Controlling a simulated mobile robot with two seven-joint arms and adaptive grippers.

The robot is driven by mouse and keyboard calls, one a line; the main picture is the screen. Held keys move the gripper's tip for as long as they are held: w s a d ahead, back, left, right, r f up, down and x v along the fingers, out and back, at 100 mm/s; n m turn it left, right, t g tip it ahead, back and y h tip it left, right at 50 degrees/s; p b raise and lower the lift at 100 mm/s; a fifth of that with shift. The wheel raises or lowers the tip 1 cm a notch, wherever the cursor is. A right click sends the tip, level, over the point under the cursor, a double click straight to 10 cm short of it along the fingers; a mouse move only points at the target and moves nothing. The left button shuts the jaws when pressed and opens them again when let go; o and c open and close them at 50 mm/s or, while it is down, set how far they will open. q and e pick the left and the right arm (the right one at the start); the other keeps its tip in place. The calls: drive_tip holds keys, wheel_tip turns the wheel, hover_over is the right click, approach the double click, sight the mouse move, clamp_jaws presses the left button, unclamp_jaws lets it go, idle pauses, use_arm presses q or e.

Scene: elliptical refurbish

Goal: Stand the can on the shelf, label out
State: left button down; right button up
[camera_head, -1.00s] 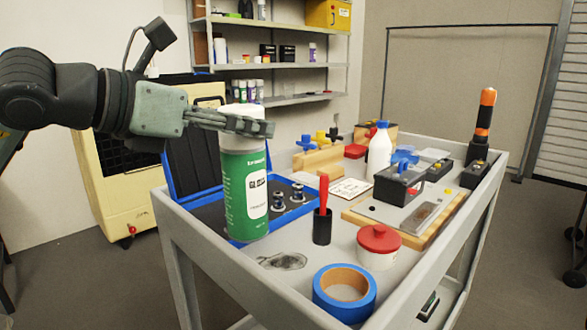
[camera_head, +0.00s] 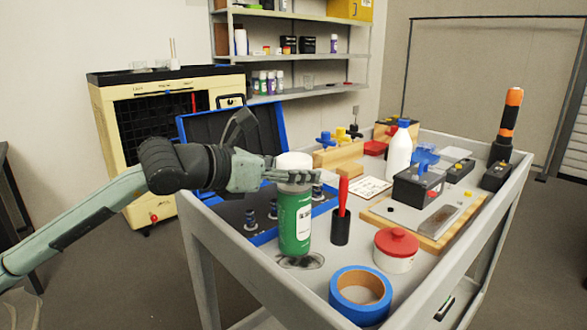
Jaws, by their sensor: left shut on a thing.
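The can (camera_head: 295,222) is green with a white cap and a white label patch, and it is upright. The label patch partly shows on its right side in this view. My left gripper (camera_head: 292,176) is shut around the upper part of the can, just below the cap. The can's base is over a dark stain on the cart top; I cannot tell whether it touches. The shelf unit (camera_head: 300,95) stands against the back wall, with several small cans (camera_head: 264,84) on its lower board. My right gripper is not in view.
The grey cart (camera_head: 262,290) holds an open blue case (camera_head: 228,150), a black cup with a red-handled tool (camera_head: 341,222), a red-lidded jar (camera_head: 396,250), blue tape (camera_head: 360,312) and a white bottle (camera_head: 399,153). A cream heater cabinet (camera_head: 105,130) stands at the back left.

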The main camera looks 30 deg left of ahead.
use_arm(q)
drive_tip(key=shift+r, duration=0.1)
drive_tip(key=c, duration=1)
unclamp_jaws()
drive_tip(key=shift+o, duration=2.1)
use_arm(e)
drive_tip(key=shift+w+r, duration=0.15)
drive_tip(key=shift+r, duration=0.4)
